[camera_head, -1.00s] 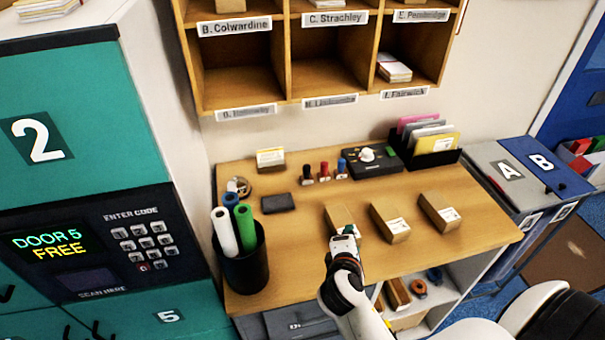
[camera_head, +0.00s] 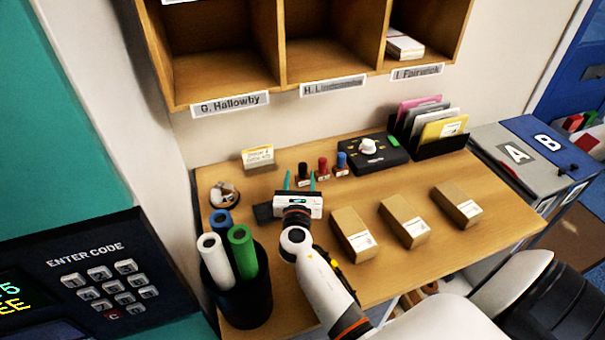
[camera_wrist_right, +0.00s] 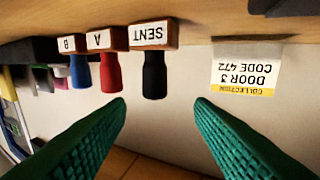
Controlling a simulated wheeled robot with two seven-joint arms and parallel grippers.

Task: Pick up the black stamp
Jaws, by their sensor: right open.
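The black stamp (camera_head: 303,173) stands upright on the table, at the left end of a row with a red stamp (camera_head: 323,167) and a blue stamp (camera_head: 342,163). In the right wrist view the black stamp (camera_wrist_right: 154,70) has a wooden block labelled SENT and appears upside down. My right gripper (camera_head: 300,181) is open, its green fingers pointing at the stamp row. In the wrist view the black stamp is ahead of the fingers, nearer the left one, and not between them. My left gripper is not in view.
A dark pad (camera_head: 263,212) lies left of my gripper. A collection card (camera_head: 258,158) stands behind. A pot of rolls (camera_head: 240,295) is at the left. Several cartons (camera_head: 404,221) line the front right.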

